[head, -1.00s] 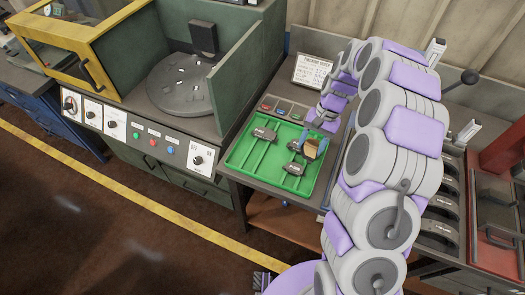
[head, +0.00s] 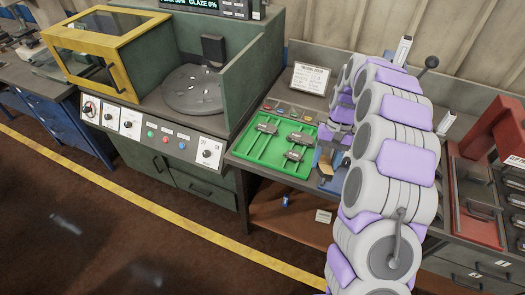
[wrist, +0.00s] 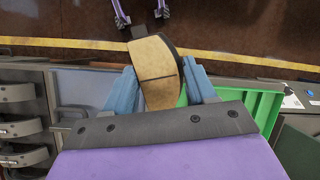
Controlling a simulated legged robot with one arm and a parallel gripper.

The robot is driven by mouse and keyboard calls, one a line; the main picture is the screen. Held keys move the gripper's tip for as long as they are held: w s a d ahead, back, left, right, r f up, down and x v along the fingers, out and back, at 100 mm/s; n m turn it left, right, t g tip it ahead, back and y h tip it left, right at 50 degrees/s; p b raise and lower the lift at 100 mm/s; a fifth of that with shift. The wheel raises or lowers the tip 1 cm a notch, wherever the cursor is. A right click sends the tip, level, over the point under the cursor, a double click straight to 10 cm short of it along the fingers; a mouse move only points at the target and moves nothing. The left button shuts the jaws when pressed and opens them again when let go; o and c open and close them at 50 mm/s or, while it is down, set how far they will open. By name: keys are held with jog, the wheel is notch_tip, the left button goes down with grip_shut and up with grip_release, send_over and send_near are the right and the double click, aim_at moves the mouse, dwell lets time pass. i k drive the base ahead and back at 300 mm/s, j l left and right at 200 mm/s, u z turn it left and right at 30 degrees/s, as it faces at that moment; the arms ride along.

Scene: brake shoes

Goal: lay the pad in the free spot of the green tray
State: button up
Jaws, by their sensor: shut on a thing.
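The pad (wrist: 156,70) is tan with a dark edge and sits between the blue fingers of my gripper (wrist: 160,84) in the wrist view. My gripper is shut on it. In the head view the pad (head: 325,169) and gripper (head: 328,160) are just right of the green tray (head: 254,157), seemingly above the bench. The tray holds several dark metal pieces, one at upper left (head: 267,128) and others on the right side (head: 300,137). Green slots run along its floor; the lower left part looks bare. The tray's green wall also shows at right in the wrist view (wrist: 264,108).
A machine with a round turntable (head: 194,90) and yellow-framed door stands left of the tray. Dark curved shoes lie in a rack at left in the wrist view (wrist: 15,128). A red container (head: 478,165) is at right.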

aim_at(258, 144)
jog(key=z, duration=0.4)
jog(key=j+z, duration=0.15)
jog(key=z, duration=0.6)
jog(key=j, duration=2.25)
jog(key=k+z, duration=0.05)
